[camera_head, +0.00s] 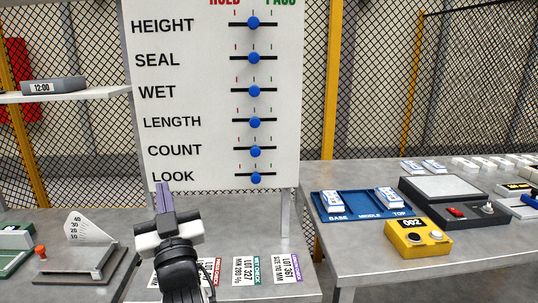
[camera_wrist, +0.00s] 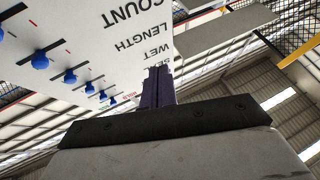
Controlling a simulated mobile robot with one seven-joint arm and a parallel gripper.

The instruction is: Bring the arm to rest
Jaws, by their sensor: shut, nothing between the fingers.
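My gripper (camera_head: 163,188) is at the lower left of the head view, in front of the white board's lower left edge, pointing up. Its two dark fingers are together with nothing between them. In the wrist view the shut fingers (camera_wrist: 158,86) stand up before the board's lettering. The board (camera_head: 210,90) has rows HEIGHT, SEAL, WET, LENGTH, COUNT and LOOK. Each row has a blue knob, such as the HEIGHT knob (camera_head: 253,23), near the middle of its slider. My arm hides part of the table and cards below.
Label cards (camera_head: 240,271) lie on the grey table. A scale gauge (camera_head: 87,232) stands left, below a shelf with a clock (camera_head: 54,85). On the right table are a blue tray (camera_head: 348,213), a yellow counter (camera_head: 417,238) and a grey device (camera_head: 447,188). Mesh fencing stands behind.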

